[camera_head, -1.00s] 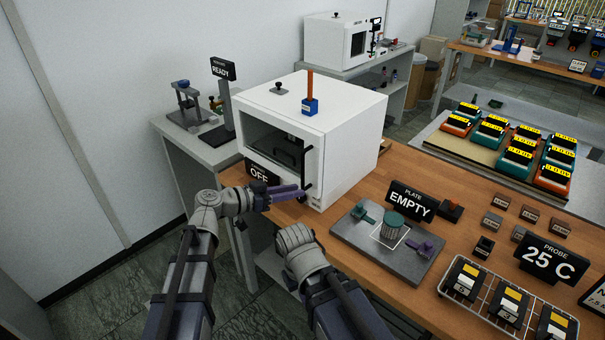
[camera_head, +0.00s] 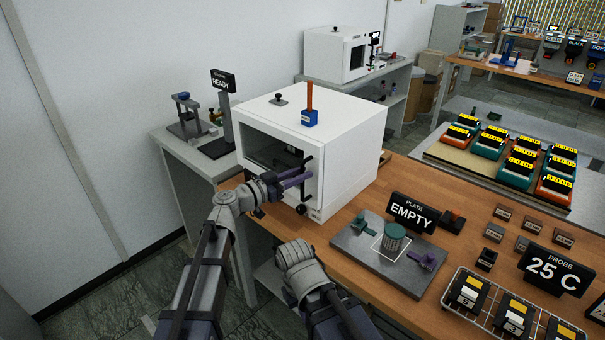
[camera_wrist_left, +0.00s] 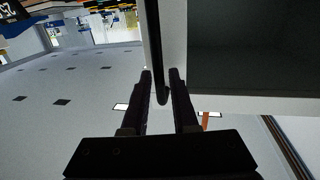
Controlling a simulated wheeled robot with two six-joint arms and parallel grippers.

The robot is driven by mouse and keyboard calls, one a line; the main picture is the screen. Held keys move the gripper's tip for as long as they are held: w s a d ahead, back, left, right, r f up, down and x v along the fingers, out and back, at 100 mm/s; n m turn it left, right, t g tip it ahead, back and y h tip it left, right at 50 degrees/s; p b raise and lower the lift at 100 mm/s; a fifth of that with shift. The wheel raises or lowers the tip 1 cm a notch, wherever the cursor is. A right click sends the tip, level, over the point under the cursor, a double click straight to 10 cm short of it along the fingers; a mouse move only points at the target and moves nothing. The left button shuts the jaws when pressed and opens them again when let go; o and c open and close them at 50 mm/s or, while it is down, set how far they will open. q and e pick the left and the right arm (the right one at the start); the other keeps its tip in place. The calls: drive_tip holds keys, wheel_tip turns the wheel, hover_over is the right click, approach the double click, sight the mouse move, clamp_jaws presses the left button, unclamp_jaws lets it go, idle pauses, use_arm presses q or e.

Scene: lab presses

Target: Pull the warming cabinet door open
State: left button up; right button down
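The warming cabinet (camera_head: 345,165) is a white box on the wooden bench. Its door has a dark window (camera_head: 265,150) and looks shut in the head view. The black upright bar handle (camera_head: 306,180) is at the door's right side; its end also shows in the wrist view (camera_wrist_left: 160,85). My left gripper (camera_head: 306,177) is at the handle, its purple fingers level. In the wrist view its fingers (camera_wrist_left: 161,78) are apart, one on each side of the bar, with a gap showing. My right arm is low in front of the bench; its fingers do not show.
A grey plate fixture (camera_head: 375,270) with an EMPTY sign (camera_head: 412,213) stands right of the cabinet. A wire rack (camera_head: 490,310) holds several dark blocks. A blue block with an orange rod (camera_head: 309,117) is on the cabinet top.

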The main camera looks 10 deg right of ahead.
use_arm(q)
drive_tip(key=shift+w+d, duration=0.25)
drive_tip(key=shift+d, duration=0.15)
clamp_jaws()
idle(1.3)
